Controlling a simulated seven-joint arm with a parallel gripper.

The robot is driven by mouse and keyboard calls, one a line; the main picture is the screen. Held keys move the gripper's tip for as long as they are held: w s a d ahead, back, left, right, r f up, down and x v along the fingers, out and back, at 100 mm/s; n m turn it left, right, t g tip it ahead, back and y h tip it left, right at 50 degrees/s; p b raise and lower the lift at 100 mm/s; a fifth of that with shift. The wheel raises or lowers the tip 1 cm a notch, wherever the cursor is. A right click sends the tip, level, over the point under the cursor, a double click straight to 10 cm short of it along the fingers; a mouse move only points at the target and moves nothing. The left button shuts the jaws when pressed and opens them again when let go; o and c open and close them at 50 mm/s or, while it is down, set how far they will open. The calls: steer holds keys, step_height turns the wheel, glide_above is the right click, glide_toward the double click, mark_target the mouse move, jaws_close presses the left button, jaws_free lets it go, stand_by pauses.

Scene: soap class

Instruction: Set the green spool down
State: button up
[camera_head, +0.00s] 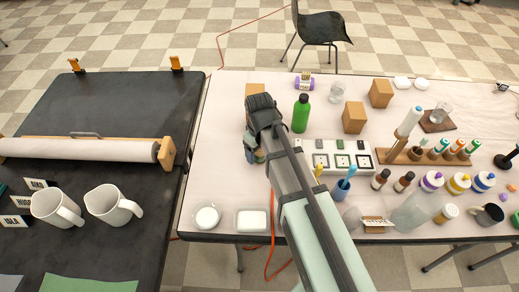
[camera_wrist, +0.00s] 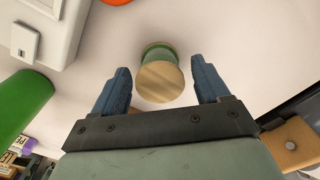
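The green spool (camera_wrist: 159,82) shows in the wrist view with its round pale wooden end toward the camera and a green band behind it. It appears to stand on the white table. My gripper (camera_wrist: 161,66) is open, with one blue finger on each side of the spool and a visible gap on both sides. In the head view my gripper (camera_head: 252,151) is low over the left part of the white table, and only a small part of the spool (camera_head: 260,156) shows beside the fingers.
A green bottle (camera_head: 301,114) and a white switch panel (camera_head: 340,158) stand right of my gripper. A wooden block (camera_head: 255,90) is behind it. White dishes (camera_head: 206,215) lie near the front edge. Table left of my gripper is clear.

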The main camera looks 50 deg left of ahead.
step_height(320, 180, up, 12)
steer(key=shift+r, duration=0.15)
stand_by(0.8)
stand_by(0.5)
